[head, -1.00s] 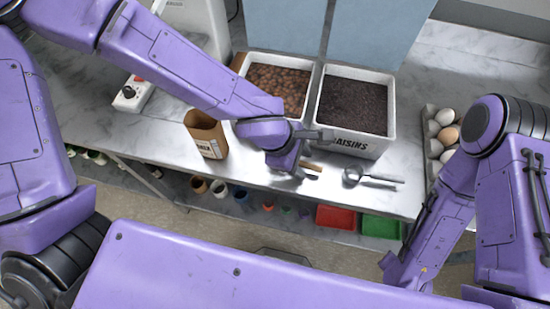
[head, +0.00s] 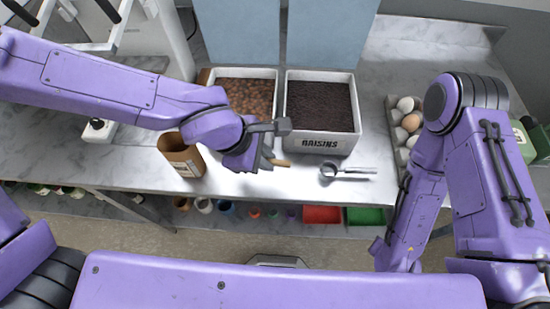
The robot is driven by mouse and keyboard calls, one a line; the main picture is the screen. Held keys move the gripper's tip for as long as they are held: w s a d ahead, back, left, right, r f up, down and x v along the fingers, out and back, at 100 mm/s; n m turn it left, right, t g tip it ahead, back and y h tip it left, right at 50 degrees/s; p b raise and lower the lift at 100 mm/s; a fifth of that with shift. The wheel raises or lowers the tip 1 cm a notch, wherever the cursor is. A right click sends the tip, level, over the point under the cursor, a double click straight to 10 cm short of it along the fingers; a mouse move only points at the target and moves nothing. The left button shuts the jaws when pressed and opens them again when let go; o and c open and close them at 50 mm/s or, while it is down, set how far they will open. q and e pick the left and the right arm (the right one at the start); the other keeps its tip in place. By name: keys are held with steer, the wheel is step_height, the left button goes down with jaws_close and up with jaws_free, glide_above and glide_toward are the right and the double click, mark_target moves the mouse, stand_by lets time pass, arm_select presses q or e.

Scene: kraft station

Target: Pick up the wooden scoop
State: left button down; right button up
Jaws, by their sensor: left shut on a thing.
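The wooden scoop (head: 280,163) shows only as a short light-brown piece poking out to the right of my left gripper, in front of the two bins. My left gripper (head: 266,165) is low over the metal counter and shut on the scoop. The gripper and wrist hide the rest of the scoop, and I cannot tell whether it touches the counter. My right arm hangs down at the right, and its gripper is not visible.
A bin of nuts (head: 212,82) and a bin labelled raisins (head: 320,143) stand behind. A brown paper bag (head: 181,157) stands left of the gripper. A metal scoop (head: 350,171) lies right. An egg tray (head: 396,133) is further right. Coloured containers (head: 322,214) sit below the counter.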

arm_select(q)
steer(key=s+a+r+b, duration=0.5)
steer(key=a+r+b, duration=0.1)
steer(key=a+b, duration=0.3)
steer(key=shift+s+a+r, duration=0.3)
steer(key=shift+a+r, duration=0.1)
steer(key=shift+a, duration=0.05)
stand_by(0.3)
